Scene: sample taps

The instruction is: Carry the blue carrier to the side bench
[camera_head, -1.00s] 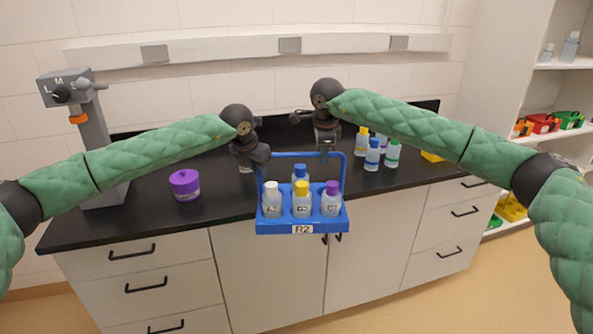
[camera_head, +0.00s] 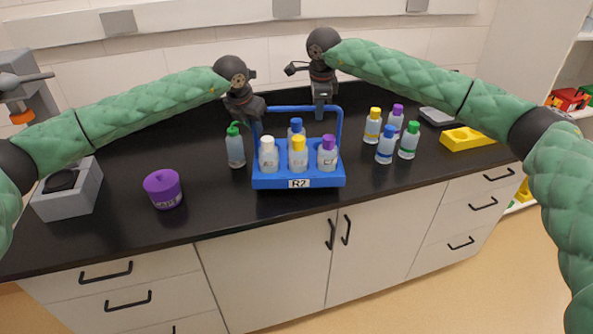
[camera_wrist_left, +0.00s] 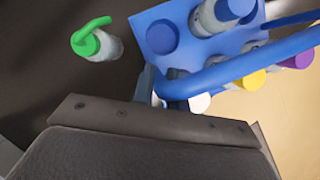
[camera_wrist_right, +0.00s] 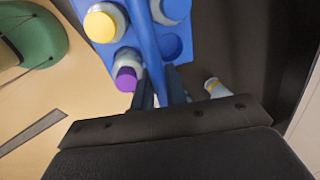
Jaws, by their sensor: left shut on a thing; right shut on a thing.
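The blue carrier (camera_head: 270,181) with an R2 label hangs between my grippers, upright in the head view. It holds bottles with white (camera_head: 268,141), yellow (camera_head: 298,141), purple (camera_head: 328,141) and blue (camera_head: 296,122) caps. My left gripper (camera_head: 256,114) is shut on the left side of its handle, and my right gripper (camera_head: 321,112) on the handle's right part. The handle also shows in the left wrist view (camera_wrist_left: 240,68) and right wrist view (camera_wrist_right: 146,40), with empty holes in the carrier. It is over the black bench's front; I cannot tell its height. I cannot identify a side bench.
A green-capped bottle (camera_head: 235,148) stands left of the carrier, close by. A purple jar (camera_head: 163,189) and a grey stand (camera_head: 70,197) are further left. Several bottles (camera_head: 385,145) and a yellow block (camera_head: 466,139) stand to the right. Shelves (camera_head: 570,115) are at far right.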

